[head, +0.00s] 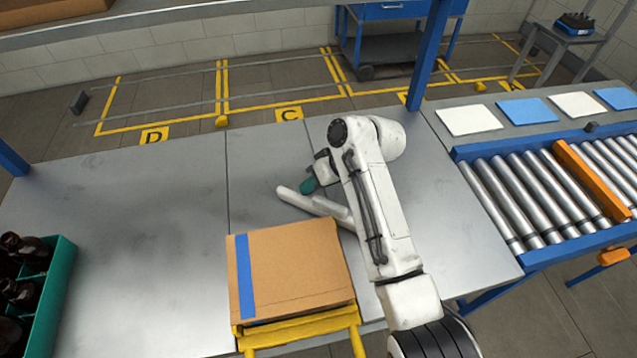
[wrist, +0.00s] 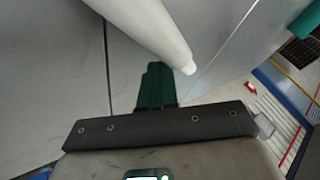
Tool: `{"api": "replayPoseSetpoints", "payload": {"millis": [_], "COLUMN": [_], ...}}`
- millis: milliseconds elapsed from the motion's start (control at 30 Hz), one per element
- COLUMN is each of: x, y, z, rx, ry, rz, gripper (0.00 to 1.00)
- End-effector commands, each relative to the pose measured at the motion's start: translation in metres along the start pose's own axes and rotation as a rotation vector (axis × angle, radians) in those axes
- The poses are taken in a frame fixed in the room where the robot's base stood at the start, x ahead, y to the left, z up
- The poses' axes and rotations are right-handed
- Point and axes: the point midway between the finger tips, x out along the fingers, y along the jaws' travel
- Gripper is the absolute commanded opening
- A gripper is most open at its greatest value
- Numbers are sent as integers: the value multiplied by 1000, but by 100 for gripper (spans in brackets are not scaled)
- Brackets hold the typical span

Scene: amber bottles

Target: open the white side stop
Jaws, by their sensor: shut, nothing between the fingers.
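The white side stop (head: 325,206) is a long white bar with a rounded end, lying low over the steel table beside my arm. In the head view it slants from upper left to lower right, and my arm hides its right end. In the wrist view the bar (wrist: 145,30) comes in from the top left, and its rounded tip is close to my fingers. My gripper (head: 309,186) has green fingers, shut and empty, just beyond the bar near its free end. The shut fingers also show in the wrist view (wrist: 157,84); I cannot tell whether they touch the bar.
A cardboard box (head: 290,270) with blue tape stands at the table's front, by a yellow frame (head: 300,330). A green crate (head: 58,285) of amber bottles is at far left. A roller conveyor (head: 530,200) with an orange bar (head: 592,180) is at right. The table's left middle is clear.

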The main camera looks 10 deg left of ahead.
Motion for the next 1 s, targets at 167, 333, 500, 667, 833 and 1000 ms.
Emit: {"api": "replayPoseSetpoints", "payload": {"millis": [167,333,500,667,833,1000], "x": [3,6,8,9,10,11], "y": [-13,-24,-33,-39,-43,-44], "z": [2,7,12,17,20,23], "rx": [-110,-106,-106,-106,-106,-105], "ry": [-60,-57,-57,-57,-55,-56], "rz": [-60,-58,-58,-57,-57,-57], "gripper": [0,0,0,0,0,0]}}
